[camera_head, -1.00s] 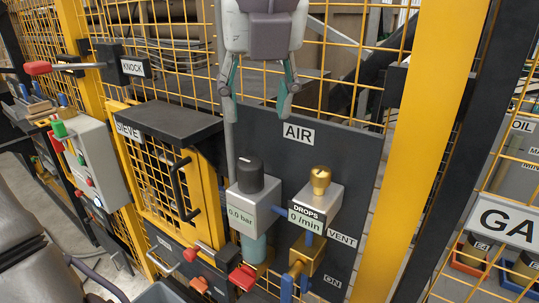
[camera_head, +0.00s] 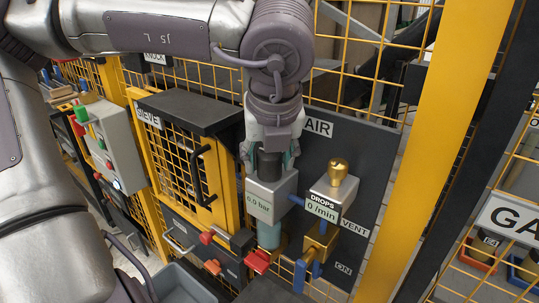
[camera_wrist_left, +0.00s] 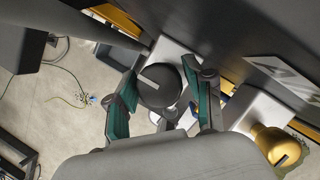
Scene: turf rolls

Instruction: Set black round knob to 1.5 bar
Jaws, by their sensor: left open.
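The black round knob (camera_head: 269,166) sits on top of the grey regulator block (camera_head: 284,190), whose display (camera_head: 259,204) reads 0.0 bar. My left gripper (camera_head: 269,160) points down over the knob from above. In the left wrist view the knob (camera_wrist_left: 160,78) lies between the two green-padded fingers of my left gripper (camera_wrist_left: 165,95), with a light pointer line on its top. The fingers are open, one on each side. I cannot tell whether either pad touches the knob. My right gripper is not in view.
The brass knob (camera_head: 338,171) of the DROPS unit (camera_head: 323,207), reading 0 /min, stands close to the right. The dark sieve cabinet (camera_head: 190,108) with its black handle is at left. A red lever (camera_head: 257,262) is below. A yellow post (camera_head: 440,150) rises at right.

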